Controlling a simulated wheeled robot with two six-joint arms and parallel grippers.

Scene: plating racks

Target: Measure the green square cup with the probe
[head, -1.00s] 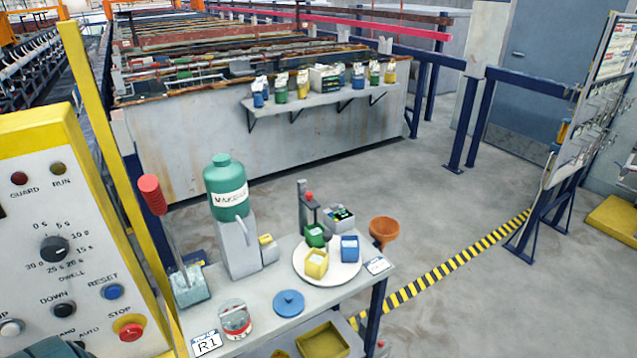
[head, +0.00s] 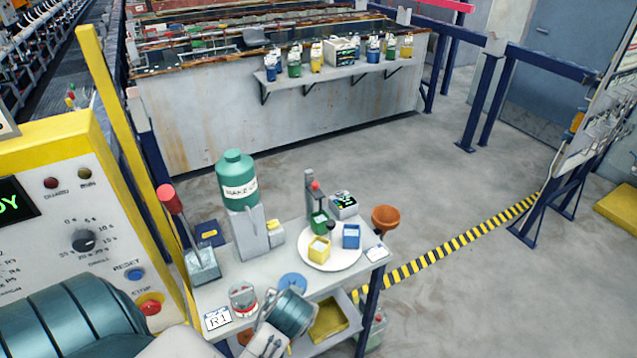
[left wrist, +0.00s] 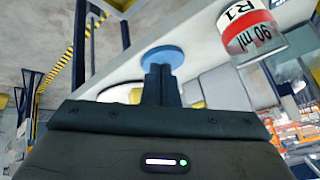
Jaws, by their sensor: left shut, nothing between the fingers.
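The green square cup (head: 319,222) stands on a round white plate (head: 345,262) on the cart, beside a yellow cup (head: 319,249) and a blue cup (head: 351,236). A grey upright stand with a red knob (head: 316,186) rises just behind the green cup. A small meter with a lit green display (head: 343,205) is beside it. I cannot tell which part is the probe. My left arm reaches over the cart's front edge in the head view. In the left wrist view my left gripper (left wrist: 158,72) is shut and empty, pointing toward a blue disc (left wrist: 163,56). My right gripper is not in view.
A red-and-white jar (head: 243,301) and the blue disc (head: 292,283) lie near the front. A yellow control panel (head: 70,150) stands left.

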